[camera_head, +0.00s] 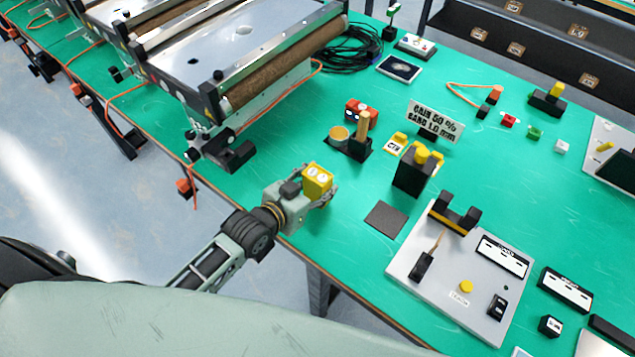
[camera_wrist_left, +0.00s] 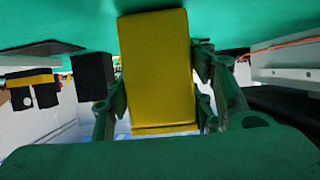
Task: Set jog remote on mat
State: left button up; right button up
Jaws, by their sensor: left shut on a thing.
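The jog remote (camera_head: 317,179) is a yellow box with a pale face carrying round marks, near the front edge of the green table. My left gripper (camera_head: 322,192) is shut on it. In the left wrist view the yellow remote (camera_wrist_left: 156,70) stands between the two fingers of the left gripper (camera_wrist_left: 160,95). I cannot tell whether it touches the table. The mat (camera_head: 386,219) is a small dark grey square lying flat to the right of the gripper, with nothing on it. My right gripper is not in view.
A black block with yellow knobs (camera_head: 414,173) stands just behind the mat. A grey panel (camera_head: 408,268) with a black cradle (camera_head: 454,213) lies to its right. A cup and red box (camera_head: 361,115) stand farther back. A conveyor (camera_head: 270,85) is at the upper left. Green table between gripper and mat is clear.

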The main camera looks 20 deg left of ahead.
pick_arm(q)
jog(key=shift+f, duration=0.15)
jog(key=o, duration=1.3)
jog(key=shift+b+v, duration=0.65)
jog(key=shift+v, duration=5.4)
